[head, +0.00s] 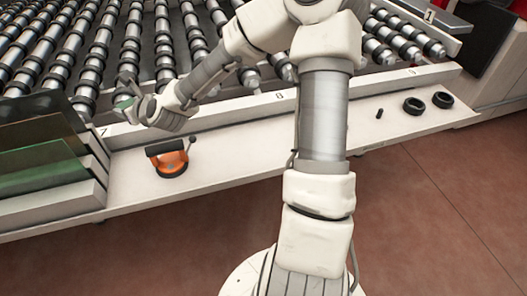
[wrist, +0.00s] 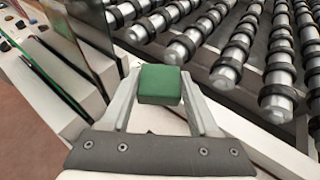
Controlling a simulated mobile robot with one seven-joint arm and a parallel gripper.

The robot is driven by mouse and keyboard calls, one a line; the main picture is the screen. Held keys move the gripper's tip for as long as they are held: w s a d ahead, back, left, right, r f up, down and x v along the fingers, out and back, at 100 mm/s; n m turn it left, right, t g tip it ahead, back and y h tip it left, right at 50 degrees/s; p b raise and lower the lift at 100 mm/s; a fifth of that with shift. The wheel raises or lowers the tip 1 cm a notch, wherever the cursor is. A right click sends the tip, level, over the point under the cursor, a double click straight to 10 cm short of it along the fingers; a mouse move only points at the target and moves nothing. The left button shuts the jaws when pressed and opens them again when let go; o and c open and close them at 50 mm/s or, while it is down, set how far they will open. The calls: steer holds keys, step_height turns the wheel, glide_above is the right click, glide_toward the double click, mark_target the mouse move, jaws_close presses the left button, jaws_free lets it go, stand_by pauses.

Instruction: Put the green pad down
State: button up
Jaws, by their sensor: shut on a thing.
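The green pad (wrist: 159,84) is a small green block between the fingertips of my gripper (wrist: 158,92) in the wrist view. My gripper is shut on it, with a finger on each side. In the head view my gripper (head: 128,105) is over the left part of the white ledge, near the roller edge, and only a little of the green pad (head: 123,104) shows. The pad appears held above the surface; the exact height cannot be told.
An orange suction lifter (head: 169,158) with a black handle stands on the white ledge (head: 230,150). Glass sheets (head: 40,150) stand in a rack at left. Roller rows (head: 95,50) lie behind. Two black rings (head: 413,105) and a small black peg (head: 379,113) are at right. The ledge's middle is clear.

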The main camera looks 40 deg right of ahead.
steer(key=s+a+r+n+g+y+b, duration=0.2)
steer(key=a+r+n+g+y+b, duration=0.35)
steer(key=a, duration=0.55)
steer(key=shift+n+t+y, duration=0.75)
steer(key=shift+y, duration=0.1)
steer(key=f+b, duration=0.5)
steer(key=f, duration=0.8)
steer(key=f+b, duration=0.5)
steer(key=f, duration=0.8)
steer(key=shift+w+a+f, duration=0.15)
steer(key=shift+w+a, duration=0.05)
steer(key=o, duration=1.3)
steer(key=shift+f, duration=0.1)
